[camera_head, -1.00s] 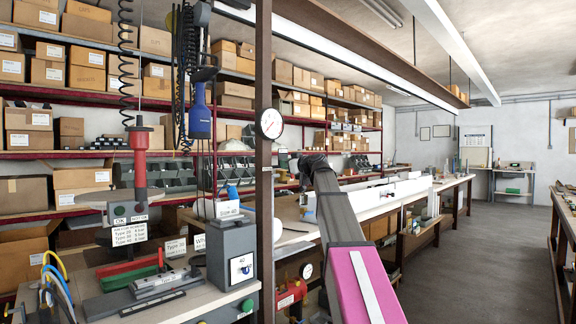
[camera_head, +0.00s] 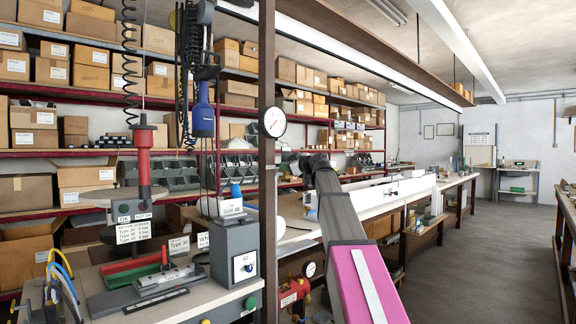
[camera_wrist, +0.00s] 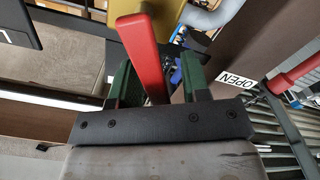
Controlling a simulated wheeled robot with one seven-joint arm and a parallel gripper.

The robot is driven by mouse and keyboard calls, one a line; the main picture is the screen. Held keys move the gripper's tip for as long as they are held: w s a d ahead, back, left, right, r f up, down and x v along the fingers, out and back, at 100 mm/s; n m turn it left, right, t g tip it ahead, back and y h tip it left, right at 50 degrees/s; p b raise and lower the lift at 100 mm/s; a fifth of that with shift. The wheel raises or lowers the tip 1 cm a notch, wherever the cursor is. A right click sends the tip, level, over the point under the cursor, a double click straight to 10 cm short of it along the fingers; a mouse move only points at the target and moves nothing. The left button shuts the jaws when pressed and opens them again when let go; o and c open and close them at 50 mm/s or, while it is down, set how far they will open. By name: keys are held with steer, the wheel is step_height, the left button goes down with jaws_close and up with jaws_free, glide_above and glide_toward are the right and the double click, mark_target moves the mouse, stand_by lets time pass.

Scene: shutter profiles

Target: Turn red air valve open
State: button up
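A red lever handle (camera_wrist: 138,45) stands between the two green fingers of my gripper (camera_wrist: 158,85) in the wrist view. The fingers are apart, with a visible gap between the lever and the right finger. Whether the left finger touches the lever I cannot tell. In the head view, a red air fitting (camera_head: 293,292) sits below the bench edge, near a small round gauge (camera_head: 309,269).
A dark upright post (camera_head: 267,190) with a round gauge (camera_head: 274,122) stands left of my arm. A workbench (camera_head: 195,300) with a grey box (camera_head: 234,250) and hanging tools is at the left. Shelves of cartons line the back wall. The floor (camera_head: 480,260) at the right is clear.

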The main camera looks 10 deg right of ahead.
steer(key=shift+s, duration=0.1)
steer(key=v, duration=1)
steer(key=shift+s+d, duration=0.25)
steer(key=shift+d, duration=0.1)
steer(key=x, duration=0.9)
steer(key=shift+r, duration=0.1)
jaws_close()
